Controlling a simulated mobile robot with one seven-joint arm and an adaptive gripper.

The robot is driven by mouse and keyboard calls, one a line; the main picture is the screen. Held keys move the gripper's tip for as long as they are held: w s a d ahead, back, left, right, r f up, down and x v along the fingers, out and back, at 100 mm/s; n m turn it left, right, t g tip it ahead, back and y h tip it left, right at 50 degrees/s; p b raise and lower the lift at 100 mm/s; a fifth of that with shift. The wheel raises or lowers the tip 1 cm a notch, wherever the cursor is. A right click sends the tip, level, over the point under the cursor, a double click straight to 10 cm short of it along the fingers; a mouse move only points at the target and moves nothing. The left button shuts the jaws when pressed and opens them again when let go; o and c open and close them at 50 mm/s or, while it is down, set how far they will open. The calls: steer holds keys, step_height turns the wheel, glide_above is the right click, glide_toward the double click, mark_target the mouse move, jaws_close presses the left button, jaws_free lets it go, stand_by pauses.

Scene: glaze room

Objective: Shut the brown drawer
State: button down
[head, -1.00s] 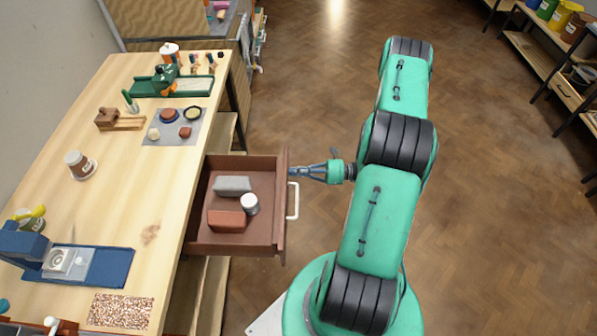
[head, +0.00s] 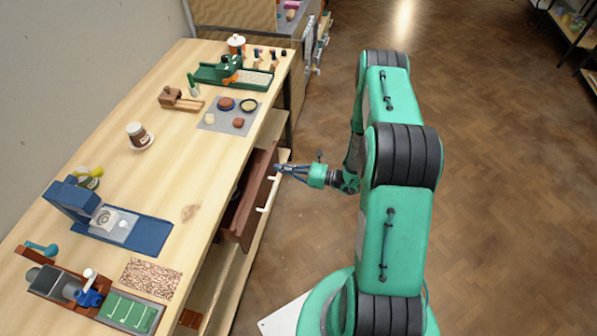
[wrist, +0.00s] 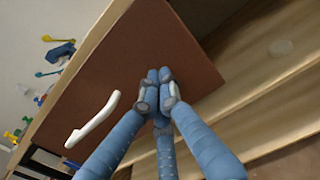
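My gripper (head: 279,168) is at the drawer front, near the far end of the handle. In the wrist view its blue fingers (wrist: 158,88) are drawn together against or very near the panel, beside the handle, holding nothing.
The bench top (head: 165,190) carries several tools, a jar (head: 137,133) and a grey mat (head: 225,122) with small items. A lower shelf (wrist: 270,90) lies beneath the drawer. The floor (head: 480,190) to the right is clear.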

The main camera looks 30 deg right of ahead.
mark_target(259, 163)
steer(key=x, duration=0.7)
steer(key=shift+w+a+f, duration=0.1)
steer(key=shift+w+a, duration=0.15)
steer(key=shift+a, duration=0.05)
steer(key=shift+w+a, duration=0.35)
steer(key=shift+w, duration=0.05)
steer(key=p+v, duration=0.1)
steer(key=v, duration=1.3)
steer(key=shift+s+d, duration=0.1)
